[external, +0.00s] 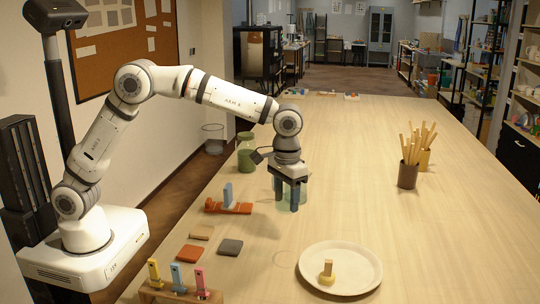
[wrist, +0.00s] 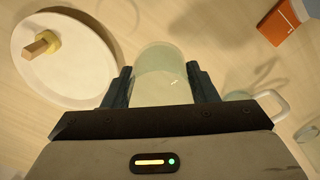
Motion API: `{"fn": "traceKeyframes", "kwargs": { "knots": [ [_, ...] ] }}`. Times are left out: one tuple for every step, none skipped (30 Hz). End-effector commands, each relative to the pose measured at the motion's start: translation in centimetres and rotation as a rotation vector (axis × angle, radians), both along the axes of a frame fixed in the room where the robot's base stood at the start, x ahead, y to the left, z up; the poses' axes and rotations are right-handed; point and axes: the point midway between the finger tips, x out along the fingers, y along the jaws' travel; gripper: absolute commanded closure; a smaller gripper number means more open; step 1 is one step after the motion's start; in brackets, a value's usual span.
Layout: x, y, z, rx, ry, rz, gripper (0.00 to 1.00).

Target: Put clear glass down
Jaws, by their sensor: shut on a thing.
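My gripper (external: 288,205) points down over the left part of the table, with its two dark fingers on either side of a clear glass (external: 303,192). The glass is pale green and see-through, partly hidden by the fingers in the external view. In the wrist view the glass (wrist: 160,72) sits between the fingertips (wrist: 160,88), which are shut on it. It looks upright. I cannot tell whether its base touches the table. A faint ring outline (external: 285,258) shows on the wood nearer the camera.
A white plate (external: 312,257) with a small wooden-handled piece stands at front right. The middle of the table is clear.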

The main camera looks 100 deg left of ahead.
Motion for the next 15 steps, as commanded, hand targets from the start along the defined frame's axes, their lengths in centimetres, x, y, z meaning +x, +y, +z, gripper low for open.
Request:
{"fn": "traceKeyframes", "kwargs": {
  "knots": [
    [0.0, 2.1, -0.1, 0.000, -0.001, 0.007, 0.75],
    [-0.1, 3.1, -0.1, 0.000, -0.001, 0.006, 0.75],
    [-0.1, 4.2, 0.0, 0.000, -0.001, 0.005, 0.75],
    [-0.2, 5.0, 0.0, 0.000, 0.000, 0.004, 0.75],
    [-0.3, 5.6, 0.0, 0.000, 0.000, 0.004, 0.75],
    [-0.3, 6.3, 0.0, 0.000, 0.000, 0.002, 0.75],
    [-0.4, 6.7, 0.0, 0.000, 0.000, 0.001, 0.75],
    [-0.4, 7.0, -0.1, 0.000, 0.000, 0.001, 0.75],
    [-0.5, 7.2, -0.5, -0.001, 0.001, 0.000, 0.75],
    [-0.5, 7.3, -0.9, -0.001, 0.002, 0.000, 0.75],
    [-0.5, 7.4, -1.4, -0.001, 0.003, -0.001, 0.75],
    [-0.5, 7.4, -2.1, -0.001, 0.004, -0.002, 0.75],
    [-0.5, 7.4, -2.8, -0.001, 0.004, -0.002, 0.75],
    [-0.5, 7.4, -3.3, -0.002, 0.005, -0.002, 0.75],
    [-0.5, 7.4, -4.0, -0.001, 0.004, -0.002, 0.75]
  ]
}}
